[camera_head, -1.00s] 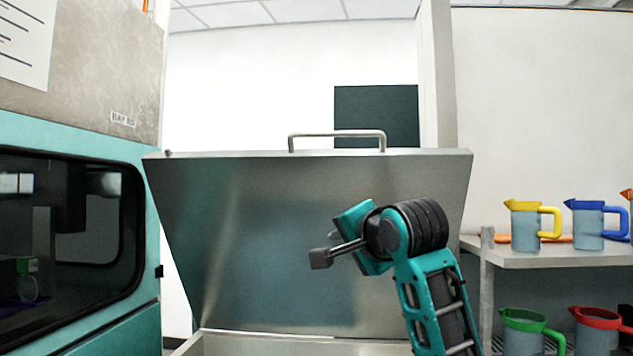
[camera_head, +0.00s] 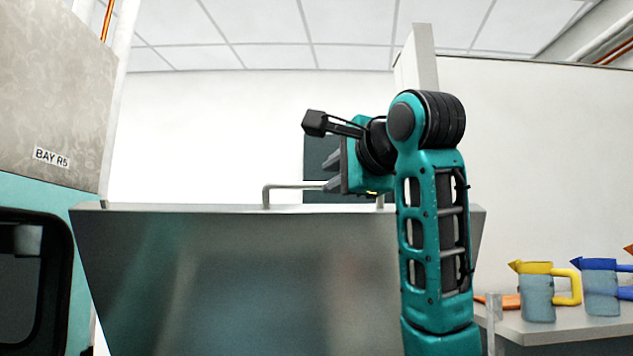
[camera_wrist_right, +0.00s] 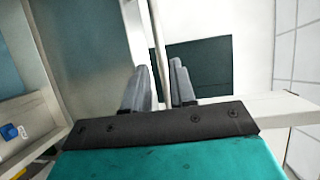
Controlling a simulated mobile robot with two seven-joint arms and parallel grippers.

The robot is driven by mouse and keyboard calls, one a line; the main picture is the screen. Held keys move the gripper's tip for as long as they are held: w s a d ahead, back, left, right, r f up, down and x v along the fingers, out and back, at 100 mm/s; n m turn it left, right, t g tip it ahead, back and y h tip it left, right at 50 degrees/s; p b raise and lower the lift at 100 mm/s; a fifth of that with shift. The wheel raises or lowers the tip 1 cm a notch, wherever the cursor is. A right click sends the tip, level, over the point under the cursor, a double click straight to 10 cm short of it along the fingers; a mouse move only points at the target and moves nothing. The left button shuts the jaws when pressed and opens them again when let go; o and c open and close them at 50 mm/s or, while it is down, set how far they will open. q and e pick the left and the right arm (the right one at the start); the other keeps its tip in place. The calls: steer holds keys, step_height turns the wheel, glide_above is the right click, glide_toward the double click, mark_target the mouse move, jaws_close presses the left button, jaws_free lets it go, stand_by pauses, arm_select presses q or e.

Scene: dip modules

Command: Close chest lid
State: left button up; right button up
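The chest lid (camera_head: 190,270) is a steel panel standing raised and open. Its bar handle (camera_head: 285,187) runs along the top edge, and its right part is hidden behind my right gripper. The chest body is out of the head view. My right gripper (camera_head: 330,172) is at the handle, its fingers pointing left. In the right wrist view, the fingers of this gripper (camera_wrist_right: 160,85) are apart, and the handle bar (camera_wrist_right: 157,40) runs down toward the gap between them. I cannot tell whether they touch it. My left gripper is not in view.
A teal cabinet with a dark window (camera_head: 30,280) stands close at left, under a grey panel marked BAY R5 (camera_head: 60,110). At right, a shelf (camera_head: 560,328) holds a yellow-handled jug (camera_head: 538,295) and a blue-handled jug (camera_head: 602,290). A dark panel (camera_head: 318,160) hangs behind.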

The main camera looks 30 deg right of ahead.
mark_target(318, 186)
steer(key=w, duration=0.2)
steer(key=w+p, duration=0.1)
steer(key=w, duration=0.3)
steer(key=shift+w+d+f, duration=0.2)
steer(key=shift+w+f, duration=0.05)
steer(key=shift+w, duration=0.4)
steer(key=shift+c, duration=0.4)
jaws_close()
steer(key=shift+f, duration=0.1)
